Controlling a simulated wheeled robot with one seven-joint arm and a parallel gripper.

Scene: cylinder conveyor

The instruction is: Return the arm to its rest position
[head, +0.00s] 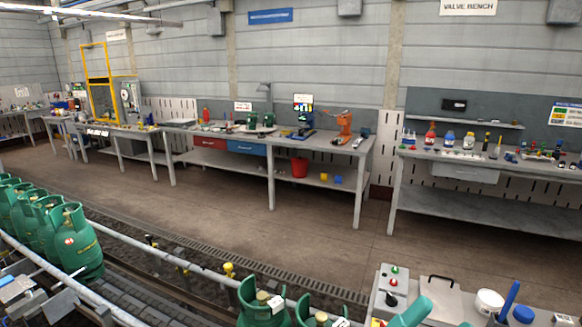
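My arm and my gripper are not visible in the head view, so I cannot tell the arm's pose or what the gripper holds. Green gas cylinders (75,240) stand in a row on the conveyor at the left. More green cylinders (262,303) show at the bottom centre, cut off by the lower edge.
The conveyor's pale rail (140,246) runs from the left to the bottom centre. A near worktop at the lower right carries a control box (391,290), a white tub (489,301) and a teal object (410,313). Workbenches (340,143) line the far wall; the floor (215,205) before them is clear.

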